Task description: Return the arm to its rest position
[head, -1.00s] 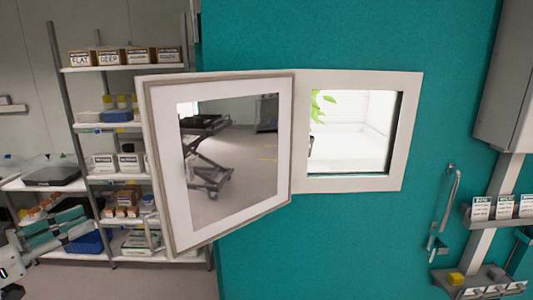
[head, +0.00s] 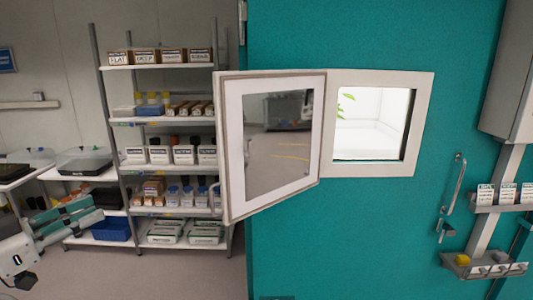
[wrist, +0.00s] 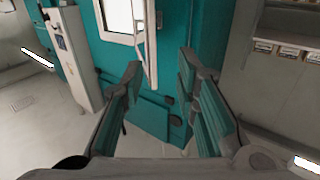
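My gripper (wrist: 160,75) is open in the wrist view, its two teal-padded fingers spread wide with nothing between them. In the head view part of my arm and gripper (head: 65,222) shows at the lower left, well to the left of the teal wall and its window. The framed window door (head: 230,150) stands swung open to the left of the bright opening (head: 375,125). It also shows beyond the fingers in the wrist view (wrist: 150,50).
A shelf rack (head: 167,145) with boxes, bottles and trays stands behind the open door on the left. A blue bin (head: 112,229) sits low on it. A wall handle (head: 452,190) and small holders (head: 485,266) are at the right. The floor between looks clear.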

